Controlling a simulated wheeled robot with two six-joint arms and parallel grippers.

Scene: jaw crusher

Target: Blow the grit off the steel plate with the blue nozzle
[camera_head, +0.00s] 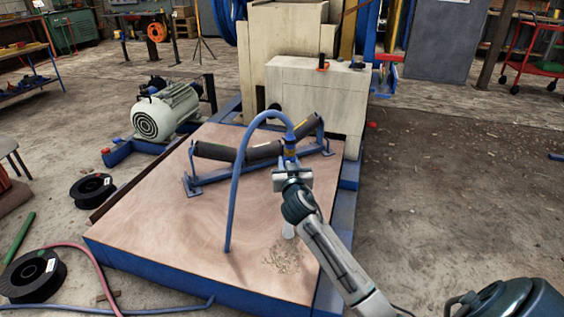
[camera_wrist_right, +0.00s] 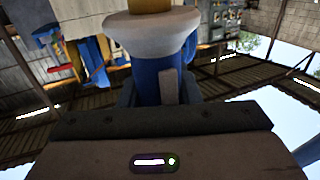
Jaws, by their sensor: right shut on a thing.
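My right gripper (camera_head: 291,178) is shut on the blue nozzle (camera_head: 289,155), above the right part of the steel plate (camera_head: 180,240). The blue hose (camera_head: 236,185) arches from the nozzle's top down to the plate. In the right wrist view, the blue nozzle body (camera_wrist_right: 160,80) with its pale collar stands between the jaws (camera_wrist_right: 160,100). A loose patch of grit (camera_head: 284,257) lies near the plate's front right edge, just below my right forearm. A pale shape (camera_head: 288,230) shows beside the forearm above the grit; I cannot tell what it is. My left gripper is out of view.
A roller frame (camera_head: 250,170) with dark rollers stands on the plate behind the gripper. The pale crusher body (camera_head: 310,95) rises behind it. A motor (camera_head: 165,110) stands at the back left. Black spools (camera_head: 92,188) and a pink hose (camera_head: 85,255) lie left. The right floor is mostly clear.

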